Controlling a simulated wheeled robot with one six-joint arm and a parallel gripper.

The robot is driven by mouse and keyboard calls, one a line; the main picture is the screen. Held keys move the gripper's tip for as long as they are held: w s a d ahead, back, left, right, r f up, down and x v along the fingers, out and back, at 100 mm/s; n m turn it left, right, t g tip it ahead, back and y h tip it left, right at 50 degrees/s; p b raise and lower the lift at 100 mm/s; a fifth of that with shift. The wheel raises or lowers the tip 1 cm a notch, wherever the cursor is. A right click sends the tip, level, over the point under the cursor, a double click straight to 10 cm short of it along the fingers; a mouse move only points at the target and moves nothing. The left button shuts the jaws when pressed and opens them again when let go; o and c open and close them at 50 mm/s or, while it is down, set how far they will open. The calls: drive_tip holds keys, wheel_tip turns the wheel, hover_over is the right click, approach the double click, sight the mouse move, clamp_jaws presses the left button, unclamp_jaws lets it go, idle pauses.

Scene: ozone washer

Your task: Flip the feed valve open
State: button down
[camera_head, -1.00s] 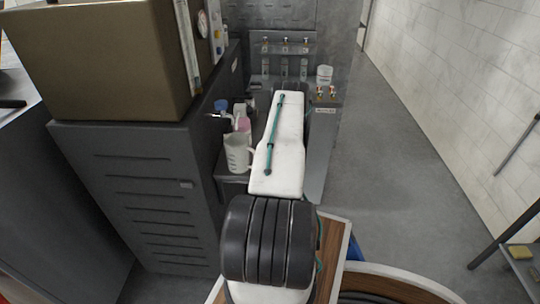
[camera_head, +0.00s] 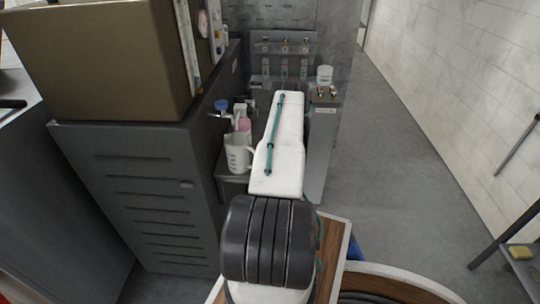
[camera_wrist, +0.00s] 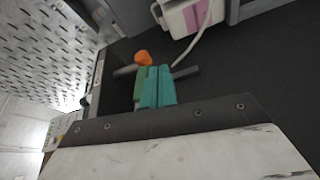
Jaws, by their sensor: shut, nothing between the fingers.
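My gripper (camera_wrist: 155,80) shows in the wrist view as two teal fingers pressed together with nothing between them. A small orange part (camera_wrist: 142,57), which may be a valve handle, lies just beyond and to the left of the fingertips. Whether they touch is unclear. In the head view, a valve with a blue handle (camera_head: 221,105) sticks out from the side of the grey cabinet. Several small valves (camera_head: 285,41) line the back panel. I cannot tell for sure which is the feed valve. My own arm hides the gripper in the head view.
A white measuring jug (camera_head: 238,155) stands left of my arm, with a pink-marked container (camera_head: 243,125) behind it. A white tub (camera_head: 324,75) sits on the ledge at right. The grey cabinet (camera_head: 135,185) closes the left side. The floor (camera_head: 395,170) at right is clear.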

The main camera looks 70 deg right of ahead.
drive_tip(key=s+a+f, duration=0.6)
drive_tip(key=a+f, duration=0.1)
drive_tip(key=a, duration=0.1)
drive_tip(key=shift+s, duration=0.3)
idle(0.4)
drive_tip(key=shift+d, duration=0.1)
